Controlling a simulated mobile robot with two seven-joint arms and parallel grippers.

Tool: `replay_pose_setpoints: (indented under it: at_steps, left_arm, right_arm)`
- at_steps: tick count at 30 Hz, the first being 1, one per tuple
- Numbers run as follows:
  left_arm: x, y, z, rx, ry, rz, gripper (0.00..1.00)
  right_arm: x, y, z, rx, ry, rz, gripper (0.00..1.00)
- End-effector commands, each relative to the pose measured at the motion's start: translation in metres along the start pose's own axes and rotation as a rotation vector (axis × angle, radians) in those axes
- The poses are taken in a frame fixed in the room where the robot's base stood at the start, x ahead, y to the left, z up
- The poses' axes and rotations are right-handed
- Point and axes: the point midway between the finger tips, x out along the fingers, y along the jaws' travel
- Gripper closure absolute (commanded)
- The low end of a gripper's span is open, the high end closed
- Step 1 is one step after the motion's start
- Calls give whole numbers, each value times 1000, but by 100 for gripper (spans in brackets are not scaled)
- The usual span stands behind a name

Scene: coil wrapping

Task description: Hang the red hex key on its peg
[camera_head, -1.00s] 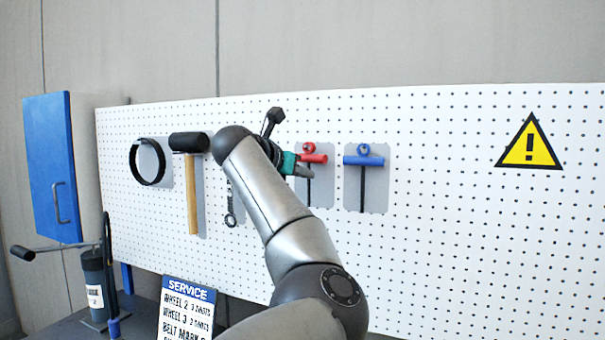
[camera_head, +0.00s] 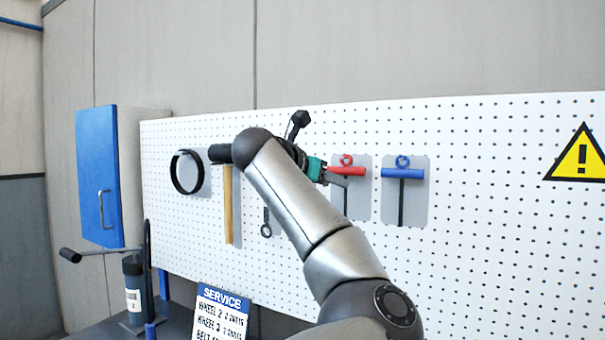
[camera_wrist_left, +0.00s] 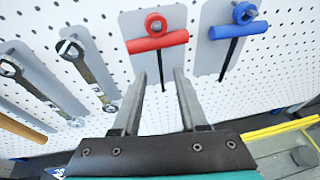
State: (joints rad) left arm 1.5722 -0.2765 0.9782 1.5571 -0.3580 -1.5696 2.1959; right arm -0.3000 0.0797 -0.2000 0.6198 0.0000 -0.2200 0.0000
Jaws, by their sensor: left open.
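The red hex key (camera_head: 346,171) hangs on the white pegboard in front of a grey backing plate. In the left wrist view its red ring and crossbar (camera_wrist_left: 157,42) are at the top, with the ring at the peg and the black shaft pointing down. My left gripper (camera_head: 338,181) is just in front of the key, below its crossbar. In the left wrist view the left gripper (camera_wrist_left: 167,72) is open, with the shaft showing between its two fingers. I cannot tell whether a finger touches the shaft. My right gripper is not in view.
A blue hex key (camera_head: 402,173) hangs close on the right. Wrenches (camera_wrist_left: 88,72), a hammer (camera_head: 228,195) and a black ring (camera_head: 186,172) hang to the left. A service sign (camera_head: 221,314) stands below. The board to the right is mostly free.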

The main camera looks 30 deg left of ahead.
Motion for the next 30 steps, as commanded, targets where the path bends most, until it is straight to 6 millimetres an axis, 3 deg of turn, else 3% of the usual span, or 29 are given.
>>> replay_pose_setpoints:
  at_steps: [9,15,21,30]
  left_arm:
    - [-68,0,0,-1,-5,2,57]
    - [-100,0,0,0,-2,2,57]
    - [-111,0,0,0,0,0,57]
    - [-112,0,0,0,0,0,57]
  right_arm:
    - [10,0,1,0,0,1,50]
    - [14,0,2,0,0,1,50]
    - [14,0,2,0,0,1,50]
    - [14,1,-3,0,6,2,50]
